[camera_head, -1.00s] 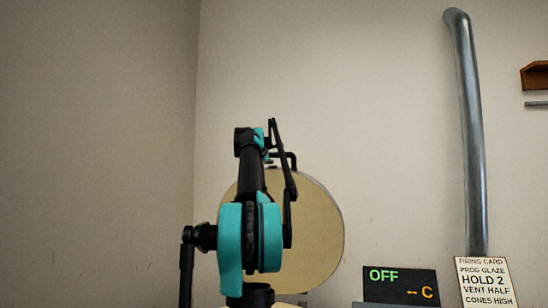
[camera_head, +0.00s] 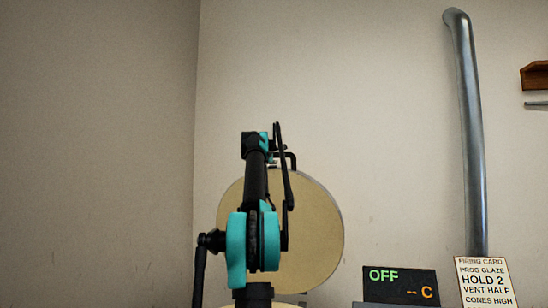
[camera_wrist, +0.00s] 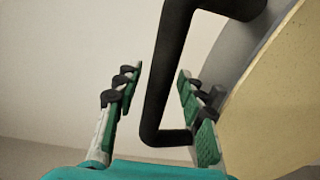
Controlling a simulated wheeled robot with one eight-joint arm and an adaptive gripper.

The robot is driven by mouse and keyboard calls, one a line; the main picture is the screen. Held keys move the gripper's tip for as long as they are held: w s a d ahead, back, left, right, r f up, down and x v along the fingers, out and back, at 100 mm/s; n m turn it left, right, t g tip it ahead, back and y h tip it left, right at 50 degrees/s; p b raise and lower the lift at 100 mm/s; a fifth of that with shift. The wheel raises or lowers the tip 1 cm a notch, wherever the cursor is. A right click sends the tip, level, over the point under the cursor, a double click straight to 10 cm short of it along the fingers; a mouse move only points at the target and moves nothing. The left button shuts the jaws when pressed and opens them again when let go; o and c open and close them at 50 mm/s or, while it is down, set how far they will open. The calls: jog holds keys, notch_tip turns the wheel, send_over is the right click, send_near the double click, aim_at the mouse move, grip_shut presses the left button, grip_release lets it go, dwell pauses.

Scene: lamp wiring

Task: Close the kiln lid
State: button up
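The kiln lid (camera_head: 315,225) is a round tan disc standing raised, its face toward the head camera, partly hidden behind my arm. Its black bar handle (camera_head: 291,160) sticks up at the top rim. In the wrist view the lid's tan face (camera_wrist: 282,105) fills the right side, and the handle (camera_wrist: 165,75) runs between the fingers. My gripper (camera_wrist: 157,80) is open, with its green and black fingers on either side of the handle. The right finger is close to the handle; I cannot tell whether they touch. In the head view my arm hides most of the gripper.
A controller display (camera_head: 400,285) reading OFF and a firing card (camera_head: 486,283) stand at the lower right. A grey vent pipe (camera_head: 468,140) rises along the wall behind them. A small wooden shelf (camera_head: 535,75) is at the far right. The wall area left of my arm is clear.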

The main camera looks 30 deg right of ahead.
grip_shut()
